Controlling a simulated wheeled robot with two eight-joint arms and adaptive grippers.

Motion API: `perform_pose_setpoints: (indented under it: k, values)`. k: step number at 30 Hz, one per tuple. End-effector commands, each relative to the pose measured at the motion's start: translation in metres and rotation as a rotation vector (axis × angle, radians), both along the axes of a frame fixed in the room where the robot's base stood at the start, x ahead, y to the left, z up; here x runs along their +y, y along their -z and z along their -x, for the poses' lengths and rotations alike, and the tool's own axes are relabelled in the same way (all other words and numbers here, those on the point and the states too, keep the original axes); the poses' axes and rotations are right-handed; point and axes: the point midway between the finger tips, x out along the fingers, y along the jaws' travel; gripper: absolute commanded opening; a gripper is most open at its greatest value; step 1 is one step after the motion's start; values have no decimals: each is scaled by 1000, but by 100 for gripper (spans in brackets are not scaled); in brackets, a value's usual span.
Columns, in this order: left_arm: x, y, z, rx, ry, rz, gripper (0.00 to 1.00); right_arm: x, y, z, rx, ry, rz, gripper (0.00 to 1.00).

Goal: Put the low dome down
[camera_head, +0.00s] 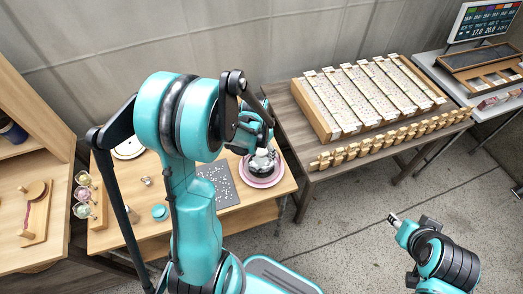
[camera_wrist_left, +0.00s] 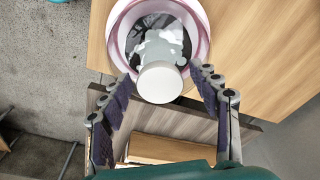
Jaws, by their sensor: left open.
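The low dome (camera_head: 261,166) is a shiny metal cover sitting on a pink round plate (camera_head: 249,181) at the right end of the wooden table. In the left wrist view, the dome's pale round knob (camera_wrist_left: 160,83) faces me, with the pink rim (camera_wrist_left: 117,45) around the dome. My left gripper (camera_wrist_left: 163,84) is open, its dark-padded fingers on either side of the knob with gaps showing. In the head view, my left gripper (camera_head: 260,148) is just above the dome and partly hides it. My right gripper (camera_head: 394,219) is over the floor, away from the dome; its jaws are too small to judge.
A white plate (camera_head: 128,150) is at the back left. A rack of long boxes (camera_head: 335,125) stands on the grey table at right. Floor between is clear.

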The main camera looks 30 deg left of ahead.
Motion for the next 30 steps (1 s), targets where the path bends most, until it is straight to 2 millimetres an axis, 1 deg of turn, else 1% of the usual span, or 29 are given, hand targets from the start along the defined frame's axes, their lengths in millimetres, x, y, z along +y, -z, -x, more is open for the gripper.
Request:
perform_pose_setpoints:
  k: [1, 5, 12, 15, 18, 22, 26, 30]
  values:
    - [0, -6, 0, 0, 0, 0, 62, 0, -5, 0, 0, 0, 0, 40]
    - [0, -28, 3, 0, 0, 0, 62, 0, -13, 0, 0, 0, 0, 40]
    - [1, -83, 9, 0, -1, 0, 62, 0, -33, 0, 0, 0, 0, 40]
    - [1, -100, 12, 0, -1, 0, 62, 0, -38, 0, 0, 0, 0, 40]
    - [1, -113, 13, 0, -1, 0, 62, 0, -42, 0, 0, 0, 0, 40]
    - [0, -123, 15, -5, -1, -1, 62, 0, -44, 0, 0, 0, 0, 40]
    - [-13, -139, 23, -49, -11, -12, 62, 0, -43, 0, 0, 0, 0, 40]
    - [-41, -168, 44, -154, -36, -27, 62, 0, -43, 0, 0, 0, 0, 40]
